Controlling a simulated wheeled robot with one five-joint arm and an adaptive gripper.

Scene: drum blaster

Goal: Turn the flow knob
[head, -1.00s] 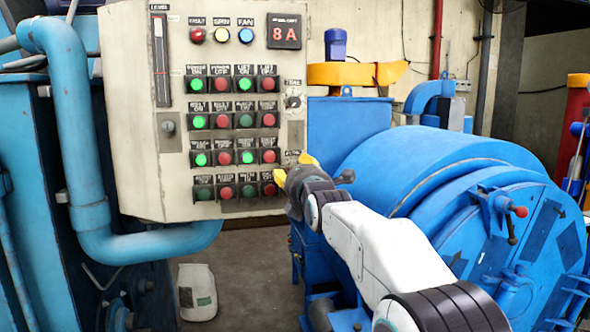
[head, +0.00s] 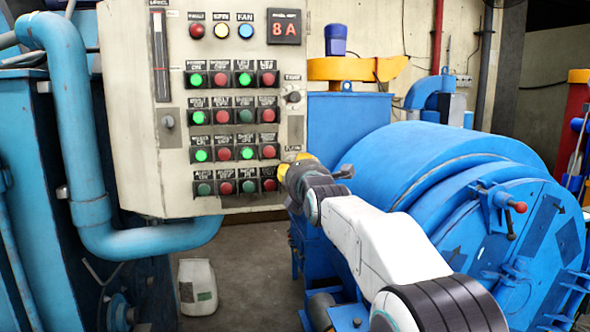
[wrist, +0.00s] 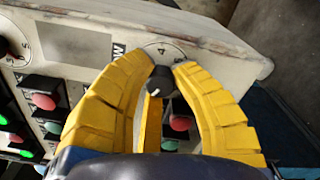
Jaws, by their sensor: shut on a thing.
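The flow knob (wrist: 160,82) is small and black. It sits on a round dial plate with a printed 4 at its top, near the panel's edge in the wrist view. In the head view my gripper (head: 292,165) is at the lower right edge of the control panel (head: 135,120), just under a small label. The knob is hidden behind the gripper there.
Rows of red and green buttons (head: 222,117) fill the panel left of my gripper. Another knob (head: 293,97) sits above it. A blue drum machine (head: 430,170) stands to the right. A white canister (head: 197,290) is on the floor below.

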